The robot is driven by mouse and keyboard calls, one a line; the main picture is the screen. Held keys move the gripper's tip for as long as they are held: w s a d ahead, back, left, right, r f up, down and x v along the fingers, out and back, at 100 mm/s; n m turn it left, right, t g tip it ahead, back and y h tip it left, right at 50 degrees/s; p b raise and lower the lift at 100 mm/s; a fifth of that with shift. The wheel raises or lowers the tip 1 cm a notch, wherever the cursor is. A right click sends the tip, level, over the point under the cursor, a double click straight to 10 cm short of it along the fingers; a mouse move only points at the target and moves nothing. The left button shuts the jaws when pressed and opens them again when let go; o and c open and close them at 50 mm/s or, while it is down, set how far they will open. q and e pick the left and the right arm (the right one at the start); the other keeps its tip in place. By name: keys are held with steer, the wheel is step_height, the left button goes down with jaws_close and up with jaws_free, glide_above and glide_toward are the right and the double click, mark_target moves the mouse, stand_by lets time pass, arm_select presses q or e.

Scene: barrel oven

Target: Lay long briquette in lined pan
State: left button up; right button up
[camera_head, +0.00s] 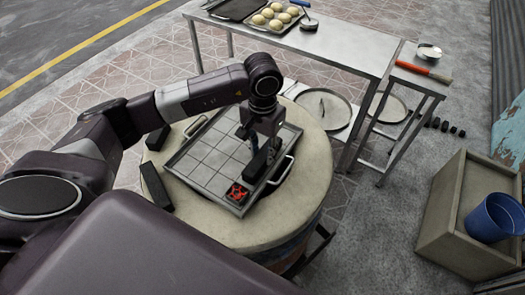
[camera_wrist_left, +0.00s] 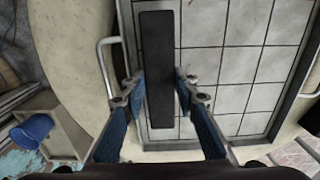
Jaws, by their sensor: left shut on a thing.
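A long black briquette (camera_head: 257,164) is held in my left gripper (camera_head: 250,148), over the right side of the lined pan (camera_head: 196,160). In the left wrist view the briquette (camera_wrist_left: 157,45) runs lengthwise between the two blue-sided fingers, along the pan's edge by a handle. I cannot tell whether it touches the pan floor. The pan has a pale, tile-like lining and metal handles, and sits on the round barrel top. My right gripper is not in view.
A small red and black piece (camera_head: 237,193) is in the pan's near corner. Dark briquettes (camera_head: 157,187) lie on the barrel rim (camera_head: 275,228) to the left. A metal table (camera_head: 335,45) with buns stands behind. A crate (camera_head: 440,215) with a blue bucket (camera_head: 495,217) stands right.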

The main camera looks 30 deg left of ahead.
mark_target(262, 155)
arm_select(q)
steer(key=o, duration=0.9)
steer(key=shift+r+p, duration=0.1)
steer(key=shift+p, duration=0.2)
steer(key=shift+r, duration=0.25)
step_height(262, 155, up, 12)
steer(key=b, duration=0.3)
steer(key=shift+f, duration=0.25)
steer(key=shift+r, duration=0.1)
